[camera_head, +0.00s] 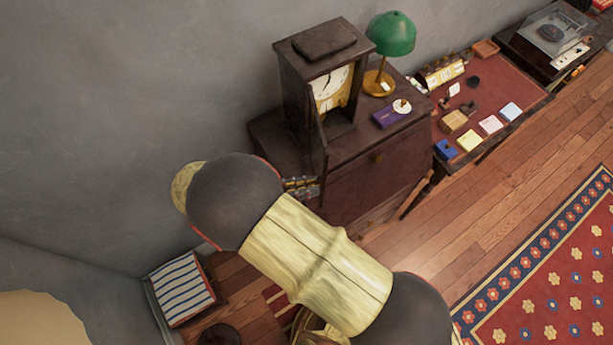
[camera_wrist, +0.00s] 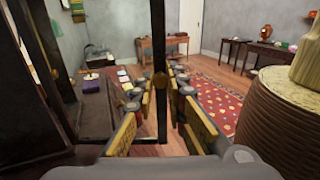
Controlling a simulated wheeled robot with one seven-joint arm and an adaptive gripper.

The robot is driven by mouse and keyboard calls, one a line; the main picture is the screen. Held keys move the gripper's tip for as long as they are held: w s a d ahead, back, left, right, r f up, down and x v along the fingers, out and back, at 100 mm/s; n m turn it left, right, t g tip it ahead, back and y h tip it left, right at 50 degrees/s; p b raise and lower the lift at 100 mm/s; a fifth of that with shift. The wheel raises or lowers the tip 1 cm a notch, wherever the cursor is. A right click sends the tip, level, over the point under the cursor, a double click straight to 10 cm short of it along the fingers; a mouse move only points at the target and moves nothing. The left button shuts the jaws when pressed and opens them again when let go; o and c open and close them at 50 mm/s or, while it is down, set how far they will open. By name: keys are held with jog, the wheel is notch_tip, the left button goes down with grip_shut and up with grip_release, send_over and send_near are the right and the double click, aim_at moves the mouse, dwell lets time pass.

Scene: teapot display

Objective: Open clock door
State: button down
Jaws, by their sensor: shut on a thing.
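The dark wooden clock (camera_head: 308,75) stands on a dark cabinet, its pale dial (camera_head: 332,85) uncovered in the head view. Its narrow door (camera_head: 318,150) stands swung out from the case. In the wrist view the door (camera_wrist: 159,35) is a thin dark upright seen nearly edge-on, with a small round knob on it. My gripper (camera_wrist: 160,98) has its yellow fingers on both sides of this door and is shut on it. The dark clock case (camera_wrist: 22,100) fills the left of the wrist view. In the head view my arm hides most of the gripper.
The cabinet (camera_head: 375,170) carries a green lamp (camera_head: 390,35) and a purple box (camera_head: 391,116) beside the clock. A red-topped desk (camera_head: 478,95) with small items stands to the right. A striped box (camera_head: 182,290) is at lower left. Wooden floor (camera_head: 470,205) lies open before the cabinet.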

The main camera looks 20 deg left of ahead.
jog(key=shift+a+r, duration=0.1)
jog(key=shift+r, duration=0.2)
jog(key=c, duration=2.3)
grip_release()
jog(key=o, duration=0.5)
jog(key=shift+f, duration=0.15)
jog(key=v, duration=0.7)
jog(key=shift+s, duration=0.15)
jog(key=shift+a, duration=0.1)
